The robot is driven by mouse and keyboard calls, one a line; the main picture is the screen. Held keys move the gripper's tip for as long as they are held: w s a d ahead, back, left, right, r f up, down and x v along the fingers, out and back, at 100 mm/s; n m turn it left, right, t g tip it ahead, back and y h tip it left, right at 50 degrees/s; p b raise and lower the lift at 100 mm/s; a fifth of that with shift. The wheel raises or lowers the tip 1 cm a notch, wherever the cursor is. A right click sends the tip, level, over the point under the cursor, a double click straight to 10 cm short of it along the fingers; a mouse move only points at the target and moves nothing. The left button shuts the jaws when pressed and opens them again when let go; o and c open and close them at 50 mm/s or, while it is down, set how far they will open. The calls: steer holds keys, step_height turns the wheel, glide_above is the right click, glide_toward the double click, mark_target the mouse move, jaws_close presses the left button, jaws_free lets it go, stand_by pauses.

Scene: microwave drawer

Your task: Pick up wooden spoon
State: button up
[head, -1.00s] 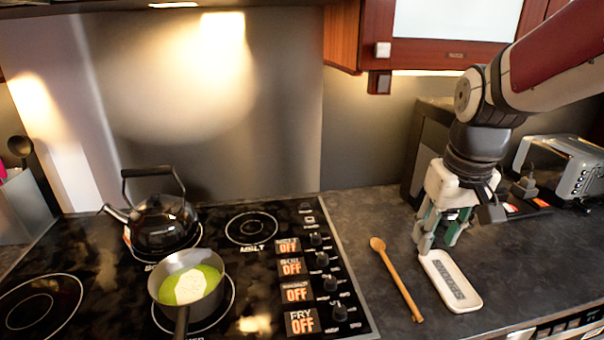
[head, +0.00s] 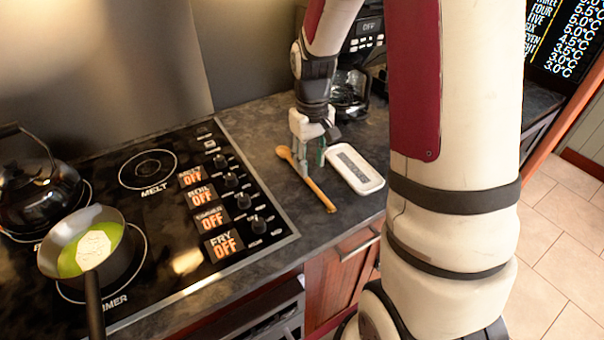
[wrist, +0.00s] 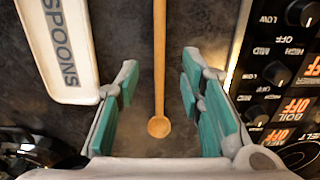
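The wooden spoon (head: 312,184) lies on the dark counter between the stove and a white spoon rest (head: 355,168). In the wrist view the spoon (wrist: 159,70) runs up the middle of the picture, its bowl end nearest my gripper. My gripper (head: 312,168) is above the spoon, pointing down. In the wrist view my gripper (wrist: 158,95) is open, with its green-padded fingers apart on either side of the spoon and nothing held. The spoon rest (wrist: 62,50), marked SPOONS, lies left of the spoon in that view.
The black stove (head: 150,215) with knobs is left of the spoon. A pan (head: 90,250) with green contents and a black kettle (head: 38,190) stand on it. A coffee maker (head: 352,85) stands behind the gripper.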

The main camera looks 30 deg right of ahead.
mark_target(311, 182)
steer(key=shift+s+f+p, duration=0.15)
steer(key=shift+f, duration=1.3)
steer(key=shift+s+f+p, duration=0.1)
steer(key=shift+f+p, duration=0.05)
steer(key=shift+f, duration=1.25)
jaws_close()
